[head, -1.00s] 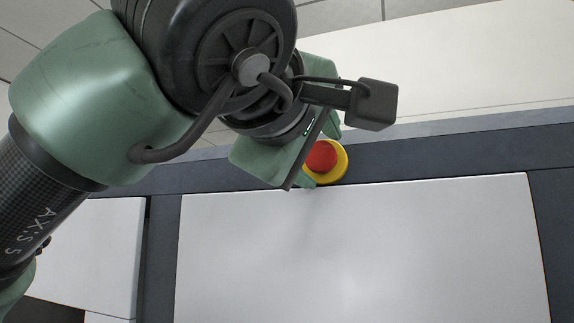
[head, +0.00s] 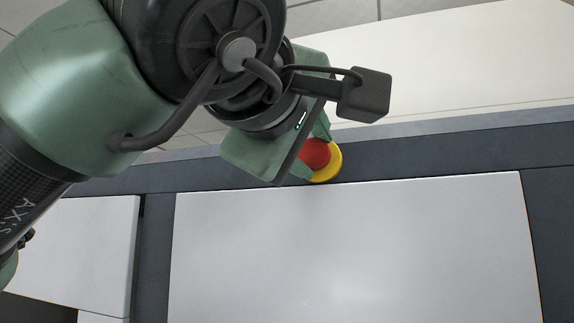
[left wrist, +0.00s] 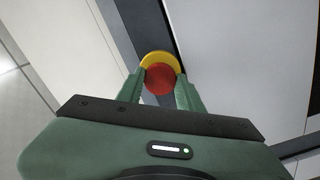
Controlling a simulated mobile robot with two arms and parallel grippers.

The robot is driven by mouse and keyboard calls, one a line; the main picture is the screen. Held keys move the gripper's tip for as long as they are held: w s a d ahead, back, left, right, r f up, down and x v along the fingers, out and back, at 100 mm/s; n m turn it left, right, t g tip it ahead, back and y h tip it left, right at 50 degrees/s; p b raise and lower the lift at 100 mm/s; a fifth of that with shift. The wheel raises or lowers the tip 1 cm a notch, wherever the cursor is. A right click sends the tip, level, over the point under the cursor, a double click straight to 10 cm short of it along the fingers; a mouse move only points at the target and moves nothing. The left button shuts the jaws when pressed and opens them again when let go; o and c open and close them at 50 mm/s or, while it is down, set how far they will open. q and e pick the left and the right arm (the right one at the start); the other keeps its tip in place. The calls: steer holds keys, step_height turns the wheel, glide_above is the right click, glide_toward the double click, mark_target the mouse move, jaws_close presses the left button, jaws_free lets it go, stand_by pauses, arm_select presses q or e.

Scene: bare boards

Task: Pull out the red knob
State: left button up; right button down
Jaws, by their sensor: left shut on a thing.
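The red knob (head: 315,153) is a round button on a yellow round base (head: 330,170), set on the dark strip of the board. My left gripper (head: 316,156) is at the knob, with its green fingers on either side, shut on it. In the left wrist view the red knob (left wrist: 160,79) sits between the two fingertips (left wrist: 160,88), and the yellow base (left wrist: 160,57) shows as an arc beyond it. Part of the base is hidden by the gripper. My right gripper is not in view.
A light grey panel (head: 350,255) lies below the knob, framed by dark strips (head: 440,152). A smaller pale panel (head: 75,245) lies at the left. A cream surface (head: 460,60) and tiled floor show at the top. No loose objects lie nearby.

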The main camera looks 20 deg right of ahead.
arm_select(q)
steer(key=shift+s+a, duration=0.1)
steer(key=shift+s, duration=0.05)
steer(key=o, duration=1.1)
steer(key=shift+o, duration=0.2)
steer(key=shift+s+a+f, duration=0.1)
steer(key=shift+s+a, duration=0.1)
steer(key=shift+s, duration=0.1)
steer(key=b+v, duration=0.2)
steer(key=v, duration=0.3)
steer(key=shift+s, duration=0.1)
steer(key=shift+a, duration=0.1)
